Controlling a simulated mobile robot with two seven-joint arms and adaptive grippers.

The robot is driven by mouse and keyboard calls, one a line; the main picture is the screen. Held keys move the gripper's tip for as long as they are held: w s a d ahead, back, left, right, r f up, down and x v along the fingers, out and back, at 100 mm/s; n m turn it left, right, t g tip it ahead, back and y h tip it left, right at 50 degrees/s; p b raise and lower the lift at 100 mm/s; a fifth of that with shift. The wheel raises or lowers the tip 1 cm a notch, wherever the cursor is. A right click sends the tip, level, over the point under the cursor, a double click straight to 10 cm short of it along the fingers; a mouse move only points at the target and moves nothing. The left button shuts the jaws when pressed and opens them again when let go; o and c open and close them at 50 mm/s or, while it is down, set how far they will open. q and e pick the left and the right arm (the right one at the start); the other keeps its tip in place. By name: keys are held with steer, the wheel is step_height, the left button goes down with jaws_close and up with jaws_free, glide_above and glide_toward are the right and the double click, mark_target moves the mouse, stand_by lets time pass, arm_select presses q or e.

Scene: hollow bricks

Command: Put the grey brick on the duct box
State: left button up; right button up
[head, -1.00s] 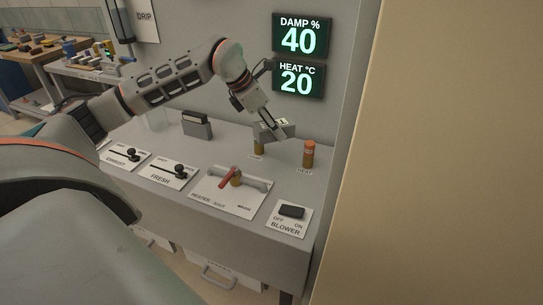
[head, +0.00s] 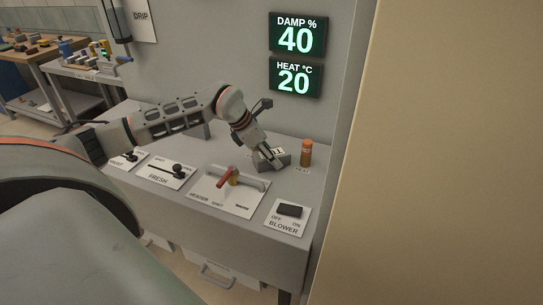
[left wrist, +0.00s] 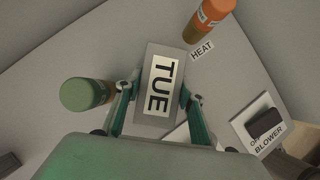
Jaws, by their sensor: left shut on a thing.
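My left gripper (head: 270,161) is shut on the grey brick (head: 284,157), a small block with a white label. In the left wrist view the fingers (left wrist: 159,101) sit on both sides of the brick (left wrist: 179,59), and its label reads TUE. The brick is low at the top of the long grey console (head: 185,205), which I take for the duct box. I cannot tell whether the brick touches it. My right gripper is not in view.
An orange cylinder (head: 306,153) marked HEAT stands just right of the brick. A green cylinder (left wrist: 86,94) stands left of the gripper. In front are the red heater lever (head: 227,177), the FRESH slider (head: 178,170) and the black BLOWER switch (head: 289,210).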

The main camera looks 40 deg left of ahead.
arm_select(q)
steer(key=o, duration=1.2)
steer(key=shift+o, duration=0.2)
steer(key=shift+r, duration=0.1)
steer(key=v, duration=1.2)
steer(key=shift+b, duration=0.4)
steer(key=shift+s, duration=0.1)
